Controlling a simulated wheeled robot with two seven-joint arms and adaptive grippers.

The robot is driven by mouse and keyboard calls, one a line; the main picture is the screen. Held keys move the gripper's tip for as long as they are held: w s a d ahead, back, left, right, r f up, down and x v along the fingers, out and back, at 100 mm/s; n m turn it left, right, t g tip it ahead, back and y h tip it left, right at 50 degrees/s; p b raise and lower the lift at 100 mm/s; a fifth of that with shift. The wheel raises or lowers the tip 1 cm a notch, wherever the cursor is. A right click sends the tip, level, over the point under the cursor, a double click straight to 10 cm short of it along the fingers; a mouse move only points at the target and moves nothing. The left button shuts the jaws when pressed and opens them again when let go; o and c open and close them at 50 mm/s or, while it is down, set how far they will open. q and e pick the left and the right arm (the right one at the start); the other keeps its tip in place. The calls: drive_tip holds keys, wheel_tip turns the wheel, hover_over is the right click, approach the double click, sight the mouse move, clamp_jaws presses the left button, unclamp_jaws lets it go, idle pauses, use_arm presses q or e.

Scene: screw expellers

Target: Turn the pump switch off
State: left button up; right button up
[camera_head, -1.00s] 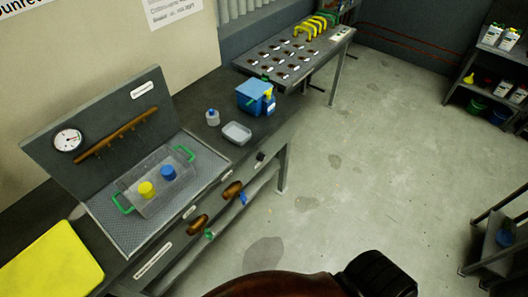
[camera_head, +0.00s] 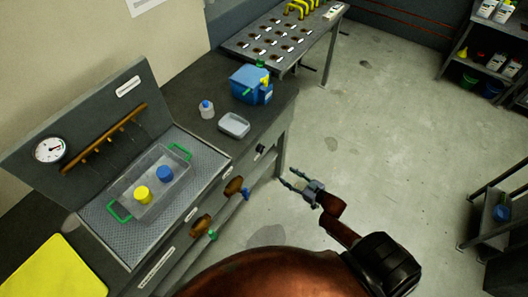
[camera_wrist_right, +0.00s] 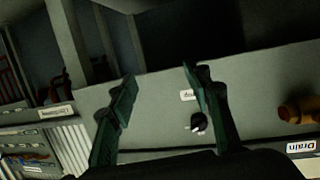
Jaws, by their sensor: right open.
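The pump switch is a small black knob (camera_head: 261,149) on the bench's front panel, near its right end. In the right wrist view the black knob (camera_wrist_right: 198,122) shows with a light mark, below a small white label (camera_wrist_right: 187,95) that appears upside down. My right gripper (camera_head: 289,178) is open and empty, in front of the panel, to the right of and below the knob in the head view. In the right wrist view its two green fingers (camera_wrist_right: 158,78) are apart, and the knob shows close beside the right-hand finger. My left gripper is not in view.
Brown valve handles (camera_head: 233,186) stick out of the panel left of the knob; one also shows in the right wrist view (camera_wrist_right: 298,114) by a "Drain" label. A clear tub (camera_head: 150,196), a blue box (camera_head: 250,84) and a grey tray (camera_head: 234,125) stand on the bench.

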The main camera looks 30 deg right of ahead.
sight(261, 149)
drive_tip(key=w+a+r+n+t+y, duration=0.1)
drive_tip(key=w+a+r+y, duration=0.1)
drive_tip(key=r, duration=0.5)
drive_tip(key=w+a+r+n+t+y, duration=0.1)
drive_tip(key=w+a+r+y, duration=0.1)
drive_tip(key=r, duration=0.4)
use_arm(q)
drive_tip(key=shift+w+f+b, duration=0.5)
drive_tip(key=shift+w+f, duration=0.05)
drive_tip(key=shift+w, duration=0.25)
use_arm(e)
drive_tip(key=x, duration=0.7)
drive_tip(key=shift+w, duration=0.3)
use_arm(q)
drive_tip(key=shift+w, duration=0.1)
use_arm(e)
drive_tip(key=shift+f, duration=0.1)
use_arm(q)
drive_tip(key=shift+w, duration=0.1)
use_arm(e)
drive_tip(key=shift+c, duration=0.4)
drive_tip(key=shift+c, duration=0.8)
drive_tip(key=c, duration=0.9)
